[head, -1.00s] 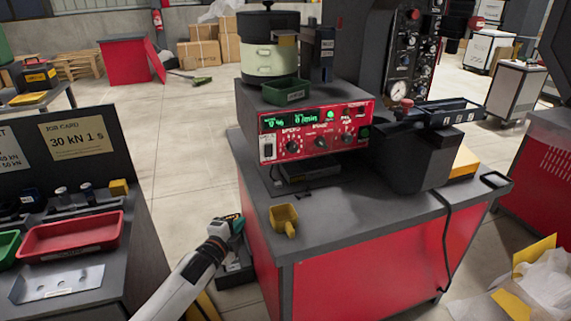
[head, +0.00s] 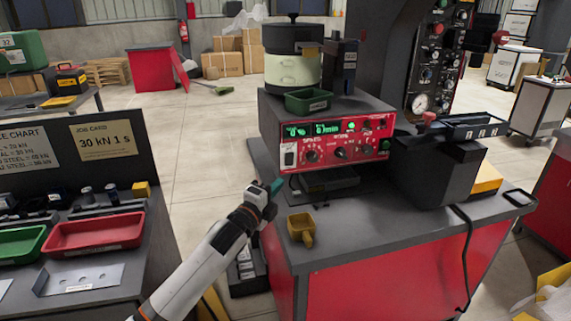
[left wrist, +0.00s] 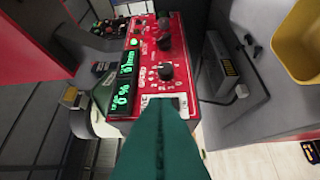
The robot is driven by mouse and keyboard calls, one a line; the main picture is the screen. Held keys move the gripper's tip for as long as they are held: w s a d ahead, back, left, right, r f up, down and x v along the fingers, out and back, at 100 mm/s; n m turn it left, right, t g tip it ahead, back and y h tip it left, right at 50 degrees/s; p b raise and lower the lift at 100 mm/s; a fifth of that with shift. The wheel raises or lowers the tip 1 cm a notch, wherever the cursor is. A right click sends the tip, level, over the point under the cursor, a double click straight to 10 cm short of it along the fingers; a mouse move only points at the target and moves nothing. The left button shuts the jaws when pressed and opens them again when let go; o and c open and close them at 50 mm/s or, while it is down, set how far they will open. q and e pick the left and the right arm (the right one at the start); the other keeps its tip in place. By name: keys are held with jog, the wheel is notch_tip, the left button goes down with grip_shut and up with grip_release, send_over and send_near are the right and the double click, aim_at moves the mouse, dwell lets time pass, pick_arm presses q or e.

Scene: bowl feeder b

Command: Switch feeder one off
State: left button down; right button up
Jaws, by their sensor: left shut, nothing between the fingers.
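The feeder's red control panel (head: 335,142) faces me on the bench, under the dark-lidded cream bowl (head: 293,70). It has a lit green display (head: 312,129), several dark knobs, and a white-framed switch (head: 289,156) at its left end. My left gripper (head: 273,188), with teal fingers, is shut and empty, just below and left of the panel, apart from it in the head view. In the left wrist view the shut fingers (left wrist: 161,125) point at the panel's switch end and hide most of the switch. The switch's position cannot be told. My right gripper is not in view.
A yellow scoop (head: 301,229) sits on the bench's front edge beside my left arm. A small green tray (head: 308,101) sits on the feeder. A black unit (head: 437,170) stands right of the panel. A red tray (head: 95,233) lies on the left table.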

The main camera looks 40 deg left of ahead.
pick_arm(q)
send_near(292, 157)
jog(key=w+d, duration=0.3)
jog(key=w, duration=0.1)
jog(key=shift+w+a+r+p, duration=0.2)
jog(key=shift+w+a+p, duration=0.1)
jog(key=shift+a, duration=0.3)
jog(key=shift+w+a+r+p, duration=0.2)
jog(key=shift+w+a, duration=0.1)
jog(key=shift+a, duration=0.25)
jog(key=shift+w+a, duration=0.35)
jog(key=shift+a, duration=0.1)
jog(key=shift+w+a+r+p, duration=0.15)
jog(key=shift+r+p, duration=0.1)
jog(key=shift+p, duration=0.4)
jog(key=shift+f, duration=0.25)
